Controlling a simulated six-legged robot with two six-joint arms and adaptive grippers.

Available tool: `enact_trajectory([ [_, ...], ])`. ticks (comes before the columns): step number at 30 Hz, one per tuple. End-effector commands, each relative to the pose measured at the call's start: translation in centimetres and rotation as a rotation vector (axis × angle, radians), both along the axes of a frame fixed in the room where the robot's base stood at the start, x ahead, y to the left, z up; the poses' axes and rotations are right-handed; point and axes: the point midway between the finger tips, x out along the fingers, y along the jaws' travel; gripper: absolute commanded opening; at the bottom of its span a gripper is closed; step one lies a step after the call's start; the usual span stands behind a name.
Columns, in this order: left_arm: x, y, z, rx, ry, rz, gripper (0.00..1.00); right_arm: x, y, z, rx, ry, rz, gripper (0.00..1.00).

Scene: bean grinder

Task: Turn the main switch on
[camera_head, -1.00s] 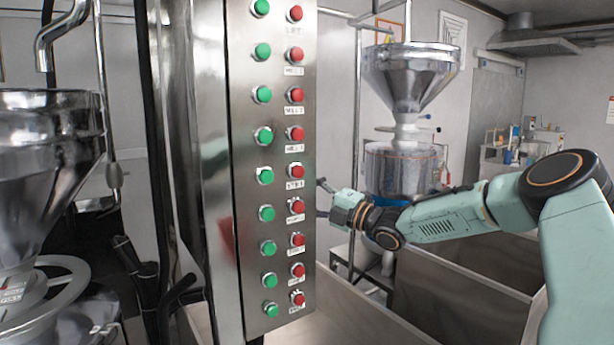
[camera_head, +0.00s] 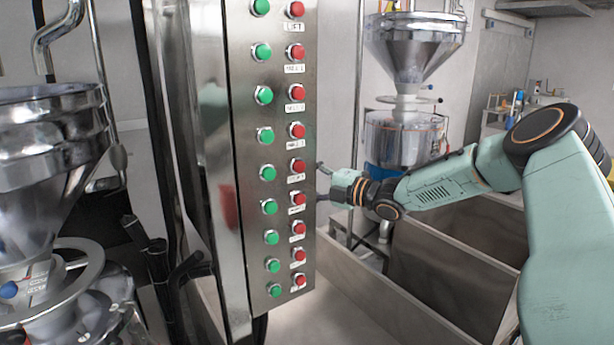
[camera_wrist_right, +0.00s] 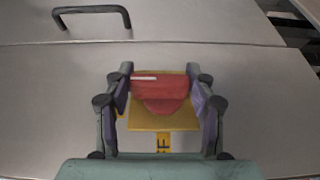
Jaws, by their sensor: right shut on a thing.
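The main switch shows in the right wrist view as a red knob (camera_wrist_right: 160,94) with a short white mark at its upper left, on a yellow plate (camera_wrist_right: 150,122). The white mark lies level. My right gripper (camera_wrist_right: 160,88) is shut on the red knob, one finger on each side of it. In the head view my right gripper (camera_head: 322,185) is at the right edge of the button panel (camera_head: 240,190). Its fingertips and the switch are hidden there behind the panel. My left gripper is not in view.
The panel front carries a column of green buttons (camera_head: 265,135) and one of red buttons (camera_head: 298,130). A steel hopper (camera_head: 415,50) stands behind on the right, another (camera_head: 50,140) at left. A steel bin (camera_head: 450,260) lies below my right arm. A dark handle (camera_wrist_right: 92,12) is on the metal surface.

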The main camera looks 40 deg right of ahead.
Motion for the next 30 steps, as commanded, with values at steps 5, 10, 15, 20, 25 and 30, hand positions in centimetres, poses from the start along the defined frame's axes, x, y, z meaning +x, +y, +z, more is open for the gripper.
enact_trajectory([
  [5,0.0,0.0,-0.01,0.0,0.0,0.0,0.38,-0.03,0.31,-0.24,-0.001,0.006,0.007,0.24],
  [10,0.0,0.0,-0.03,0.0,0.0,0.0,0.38,-0.03,0.3,-0.25,-0.001,0.006,0.006,0.24],
  [15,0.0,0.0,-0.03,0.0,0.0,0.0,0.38,-0.03,0.22,-0.22,-0.001,0.005,0.005,0.67],
  [20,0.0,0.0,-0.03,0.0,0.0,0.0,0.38,0.0,0.11,-0.14,-0.001,0.003,0.002,0.79],
  [25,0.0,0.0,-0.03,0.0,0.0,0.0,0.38,0.0,0.04,-0.09,0.0,0.002,0.001,0.79],
  [30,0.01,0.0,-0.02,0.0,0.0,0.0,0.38,0.01,0.01,0.19,0.0,0.0,0.0,0.79],
])
